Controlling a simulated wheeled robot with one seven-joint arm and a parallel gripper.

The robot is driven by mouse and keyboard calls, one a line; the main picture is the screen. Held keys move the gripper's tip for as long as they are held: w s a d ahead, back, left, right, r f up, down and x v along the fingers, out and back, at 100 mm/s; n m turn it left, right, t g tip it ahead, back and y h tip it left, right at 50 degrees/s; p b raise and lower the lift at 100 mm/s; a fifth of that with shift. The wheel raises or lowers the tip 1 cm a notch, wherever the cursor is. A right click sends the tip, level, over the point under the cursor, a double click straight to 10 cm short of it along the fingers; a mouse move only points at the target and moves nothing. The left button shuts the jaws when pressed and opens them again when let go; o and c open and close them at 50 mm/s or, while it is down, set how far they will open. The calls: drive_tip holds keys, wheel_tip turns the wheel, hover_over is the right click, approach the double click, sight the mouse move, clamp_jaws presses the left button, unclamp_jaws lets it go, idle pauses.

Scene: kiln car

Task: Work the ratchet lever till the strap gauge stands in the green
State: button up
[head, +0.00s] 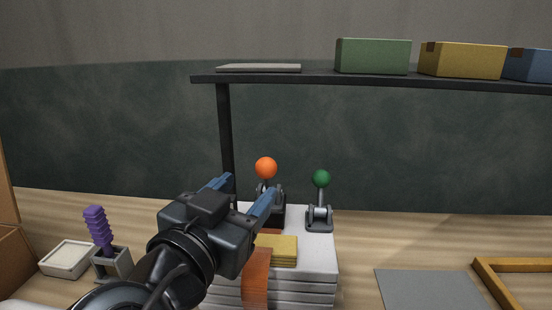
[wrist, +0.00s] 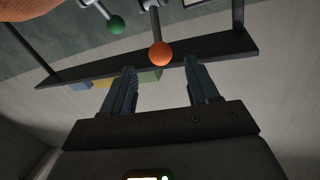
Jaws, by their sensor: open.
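A lever with an orange ball knob (head: 265,168) stands upright at the back of a pale layered stack (head: 318,262). A lever with a green ball knob (head: 321,179) stands to its right. An orange strap (head: 257,285) hangs down the front of the stack, below the orange-knobbed lever. My gripper (head: 245,191) is open and empty in front of the orange knob, partly hiding that lever's base. In the wrist view, the orange knob (wrist: 160,54) shows beyond the gap between the open fingers (wrist: 161,88), apart from them. I cannot make out a strap gauge.
A black shelf (head: 390,78) with green, yellow and blue boxes spans above the levers. A purple ribbed handle (head: 98,226) stands in a grey holder at left, near a pale dish (head: 68,257). A grey mat (head: 430,288) and wooden frame (head: 482,268) lie at right.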

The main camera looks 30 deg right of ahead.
sight(261, 175)
drive_tip(key=p+x, duration=0.2)
drive_tip(key=x, duration=0.6)
clamp_jaws()
idle(0.5)
